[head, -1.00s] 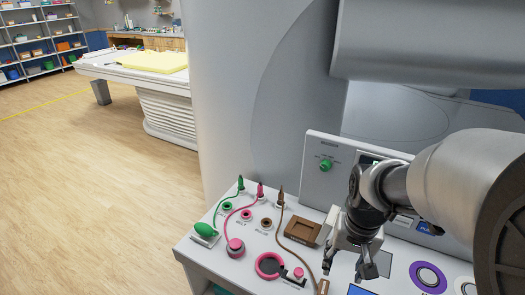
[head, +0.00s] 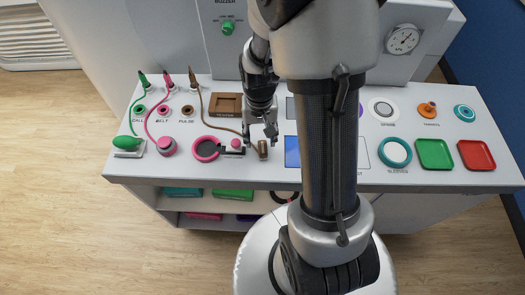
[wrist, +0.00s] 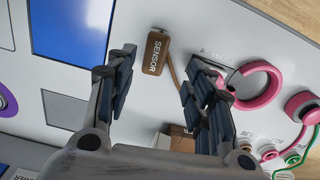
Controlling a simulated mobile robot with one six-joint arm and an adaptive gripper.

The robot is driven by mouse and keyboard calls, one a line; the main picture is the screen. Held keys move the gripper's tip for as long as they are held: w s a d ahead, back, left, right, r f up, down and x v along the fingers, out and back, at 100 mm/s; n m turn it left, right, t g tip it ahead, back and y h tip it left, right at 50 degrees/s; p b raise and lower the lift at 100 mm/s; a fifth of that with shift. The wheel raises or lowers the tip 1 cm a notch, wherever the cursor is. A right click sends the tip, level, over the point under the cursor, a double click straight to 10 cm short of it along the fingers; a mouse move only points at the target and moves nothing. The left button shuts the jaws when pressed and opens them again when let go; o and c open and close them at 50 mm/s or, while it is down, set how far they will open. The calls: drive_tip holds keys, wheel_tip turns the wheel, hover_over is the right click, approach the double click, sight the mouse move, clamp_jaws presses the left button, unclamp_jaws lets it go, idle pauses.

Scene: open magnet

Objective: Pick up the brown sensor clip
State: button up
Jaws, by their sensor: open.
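The brown sensor clip (head: 263,149) lies near the front edge of the white console top, with a brown cable running back to a brown plug (head: 193,78). In the wrist view the clip (wrist: 155,53) shows the word SENSOR and lies beyond the fingertips, in line with the gap between them. My gripper (head: 260,136) is open and empty, pointing down just above and behind the clip. In the wrist view its two dark fingers (wrist: 161,72) stand wide apart. I see no contact with the clip.
A blue panel (head: 292,151) lies just right of the clip. A pink ring (head: 206,148) and a pink knob (head: 236,144) lie to its left. Green (head: 434,154) and red (head: 477,155) trays stand at the right.

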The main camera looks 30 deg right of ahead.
sight(263, 147)
drive_tip(key=f+b, duration=0.1)
drive_tip(key=f, duration=0.2)
drive_tip(key=f+b, duration=0.1)
drive_tip(key=f, duration=0.1)
drive_tip(key=shift+s+d+f+b, duration=0.25)
drive_tip(key=shift+f+b, duration=0.05)
drive_tip(key=shift+f, duration=0.05)
drive_tip(key=shift+r, duration=0.1)
drive_tip(key=c, duration=1.1)
drive_tip(key=shift+c, duration=0.2)
